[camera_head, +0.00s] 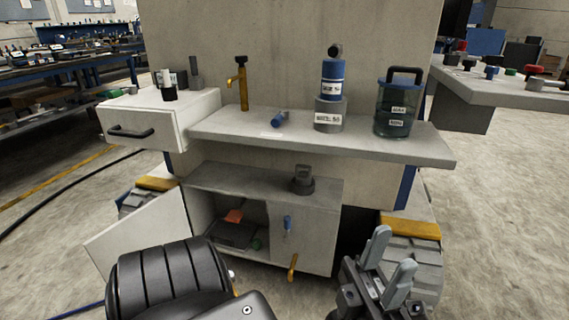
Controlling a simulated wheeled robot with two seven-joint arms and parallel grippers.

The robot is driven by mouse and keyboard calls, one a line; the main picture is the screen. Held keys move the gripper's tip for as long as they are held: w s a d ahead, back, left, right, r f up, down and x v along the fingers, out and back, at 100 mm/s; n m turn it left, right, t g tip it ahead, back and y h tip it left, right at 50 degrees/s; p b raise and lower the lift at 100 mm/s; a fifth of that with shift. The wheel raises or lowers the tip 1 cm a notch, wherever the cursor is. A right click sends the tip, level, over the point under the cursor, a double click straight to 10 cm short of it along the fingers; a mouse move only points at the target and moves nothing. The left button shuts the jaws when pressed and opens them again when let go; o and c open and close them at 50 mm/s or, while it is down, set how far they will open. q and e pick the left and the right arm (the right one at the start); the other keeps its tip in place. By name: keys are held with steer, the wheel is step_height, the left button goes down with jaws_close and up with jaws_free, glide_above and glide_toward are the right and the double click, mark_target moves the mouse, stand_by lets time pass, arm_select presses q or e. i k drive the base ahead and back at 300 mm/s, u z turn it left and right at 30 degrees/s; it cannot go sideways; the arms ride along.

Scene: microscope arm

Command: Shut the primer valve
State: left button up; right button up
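No part in view is readably marked as the primer valve, so I cannot tell which one it is. A brass tap (242,84) with a dark top stands upright at the back of the grey shelf. A small blue-handled part (279,118) lies on the shelf to its right. On the lower cabinet front are a small blue handle (288,224) and a yellow handle (292,267) hanging down.
The grey shelf (405,147) also holds a blue-and-grey labelled cylinder (331,95) and a dark teal handled canister (396,108). A white drawer (160,115) juts out at left. The lower cabinet door (140,235) stands open. A grey knob (303,181) sits on the cabinet top.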

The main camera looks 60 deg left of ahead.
mark_target(257, 244)
steer(key=u, duration=0.25)
steer(key=i, duration=0.6)
steer(key=u, duration=0.85)
steer(key=i, duration=0.3)
steer(key=u, duration=0.35)
